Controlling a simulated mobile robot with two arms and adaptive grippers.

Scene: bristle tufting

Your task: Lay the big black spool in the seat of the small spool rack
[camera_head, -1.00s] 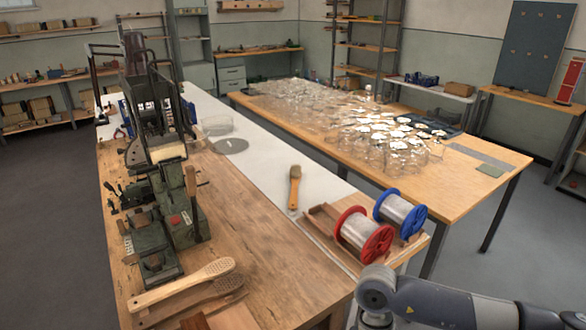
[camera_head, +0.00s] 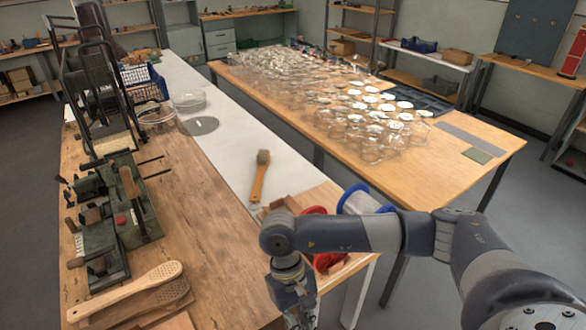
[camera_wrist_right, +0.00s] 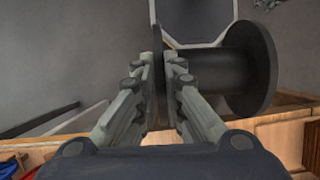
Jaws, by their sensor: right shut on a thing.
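The big black spool (camera_wrist_right: 258,65) shows in the right wrist view, its axis running left to right. My right gripper (camera_wrist_right: 166,65) is shut on it at the left end; the fingers hide much of that end. In the head view my right gripper (camera_head: 292,285) hangs at the bottom edge; the spool cannot be made out there. A wooden spool rack (camera_head: 318,195) stands behind my right arm, which hides much of it. I cannot tell whether this is the small rack, and no empty seat is visible. My left gripper is not in view.
A red spool (camera_head: 330,262) and a blue-flanged spool (camera_head: 362,201) sit at the rack, partly covered by my arm. A wooden-handled brush (camera_head: 260,180) lies on the white bench strip. Wooden brush bodies (camera_head: 130,290) and a green machine (camera_head: 115,215) occupy the bench's left side.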

